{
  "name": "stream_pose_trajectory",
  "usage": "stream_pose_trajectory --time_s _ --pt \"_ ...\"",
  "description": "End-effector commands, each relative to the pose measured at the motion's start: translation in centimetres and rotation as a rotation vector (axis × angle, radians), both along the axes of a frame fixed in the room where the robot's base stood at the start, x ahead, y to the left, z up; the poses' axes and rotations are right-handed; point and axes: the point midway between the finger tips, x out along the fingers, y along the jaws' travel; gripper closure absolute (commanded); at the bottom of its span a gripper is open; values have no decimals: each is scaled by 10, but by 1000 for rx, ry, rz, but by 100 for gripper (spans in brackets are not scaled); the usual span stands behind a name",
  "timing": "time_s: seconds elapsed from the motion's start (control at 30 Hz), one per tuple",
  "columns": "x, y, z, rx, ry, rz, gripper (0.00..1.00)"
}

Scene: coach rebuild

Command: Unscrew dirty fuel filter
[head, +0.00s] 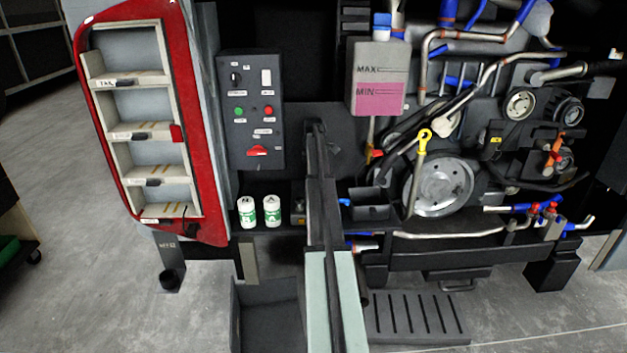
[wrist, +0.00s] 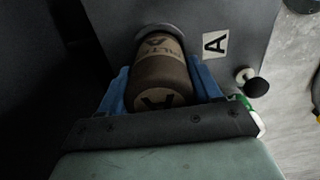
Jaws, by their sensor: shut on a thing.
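The dirty fuel filter (wrist: 160,72) is a brown cylinder with dark lettering and a large letter A on its end. In the wrist view it stands against a grey panel, its far end at a round pale rim. My gripper (wrist: 166,88) has its blue fingers on both sides of the filter, shut on it. A white label with a black A (wrist: 215,44) is on the panel beside it. In the head view my arm hides the filter and the fingers. I cannot tell how far the filter is screwed in.
Two white-and-green canisters (head: 247,212) (head: 271,210) stand on the ledge left of my arm. A control panel (head: 251,110) and a red-framed shelf rack (head: 150,133) are further left. A fluid tank (head: 380,78) and a large pulley (head: 440,186) are to the right. A dark open bin (head: 268,292) lies below.

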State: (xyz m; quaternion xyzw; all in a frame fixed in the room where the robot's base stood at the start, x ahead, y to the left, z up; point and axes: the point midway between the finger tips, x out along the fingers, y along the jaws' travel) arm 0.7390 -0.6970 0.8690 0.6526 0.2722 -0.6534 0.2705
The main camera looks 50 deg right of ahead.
Motion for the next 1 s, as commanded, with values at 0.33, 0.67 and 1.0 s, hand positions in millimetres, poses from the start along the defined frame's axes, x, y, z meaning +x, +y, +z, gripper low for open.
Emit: stream_pose_trajectory --time_s 0.33,0.67,1.0 --pt "2 -2 6 -7 -7 47 85" --pt "3 -2 8 -8 -8 368 92" --pt "3 -2 9 -9 -8 525 92"
